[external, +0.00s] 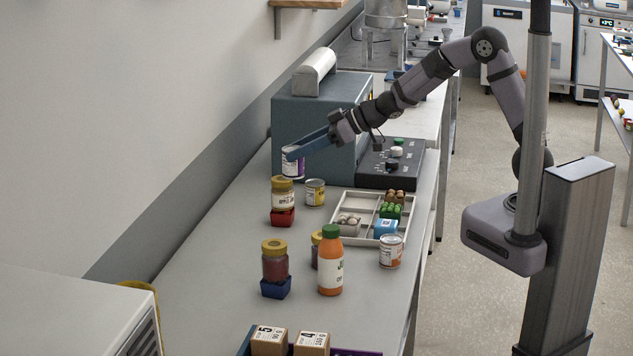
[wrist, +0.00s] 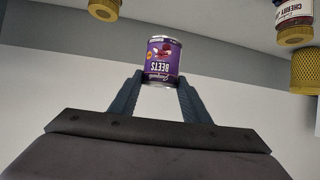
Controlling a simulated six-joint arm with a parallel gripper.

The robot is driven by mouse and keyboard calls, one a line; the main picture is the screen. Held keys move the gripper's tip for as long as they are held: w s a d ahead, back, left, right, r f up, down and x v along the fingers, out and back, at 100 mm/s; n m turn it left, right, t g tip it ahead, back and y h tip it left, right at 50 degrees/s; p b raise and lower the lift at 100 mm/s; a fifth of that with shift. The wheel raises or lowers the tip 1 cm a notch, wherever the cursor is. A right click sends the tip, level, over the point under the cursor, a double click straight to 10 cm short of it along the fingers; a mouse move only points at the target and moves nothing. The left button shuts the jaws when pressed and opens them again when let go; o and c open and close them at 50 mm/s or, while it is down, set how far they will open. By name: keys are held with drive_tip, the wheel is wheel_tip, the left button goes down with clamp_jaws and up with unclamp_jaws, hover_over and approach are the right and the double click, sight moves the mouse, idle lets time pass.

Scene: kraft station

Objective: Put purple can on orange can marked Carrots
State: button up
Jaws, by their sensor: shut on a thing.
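My gripper (external: 295,152) is shut on the purple can (external: 292,166), holding it in the air at the left of the bench, in front of the blue-grey machine. In the wrist view, the purple can (wrist: 163,58) sits between the two fingertips, and its "Beets" label appears upside down. A can with an orange and white label (external: 391,252), which looks like the Carrots can, stands upright on the bench at the right, beside the tray. Its lettering is too small to read. My gripper is far from it, up and to the left.
A yellow-labelled can (external: 315,192) and a jar on a red block (external: 283,200) stand below my gripper. A divided tray (external: 345,236), an orange bottle (external: 331,262) and a jar on a blue block (external: 275,268) lie toward the front. The blue-grey machine (external: 310,120) stands behind.

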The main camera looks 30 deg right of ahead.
drive_tip(key=shift+s+d+r+n+y, duration=0.2)
drive_tip(key=shift+r+n+y, duration=0.1)
drive_tip(key=shift+r, duration=0.2)
drive_tip(key=s+d+r+n+g+y, duration=0.2)
drive_tip(key=s+d+n+g, duration=0.15)
drive_tip(key=s, duration=0.25)
drive_tip(key=n+g, duration=0.6)
drive_tip(key=g, duration=0.1)
hover_over(396, 236)
wheel_tip(396, 236, down, 5)
drive_tip(key=shift+f, duration=4.8)
drive_tip(key=shift+f, duration=0.1)
drive_tip(key=o, duration=1.1)
drive_tip(key=shift+f, duration=0.1)
drive_tip(key=shift+o, duration=0.2)
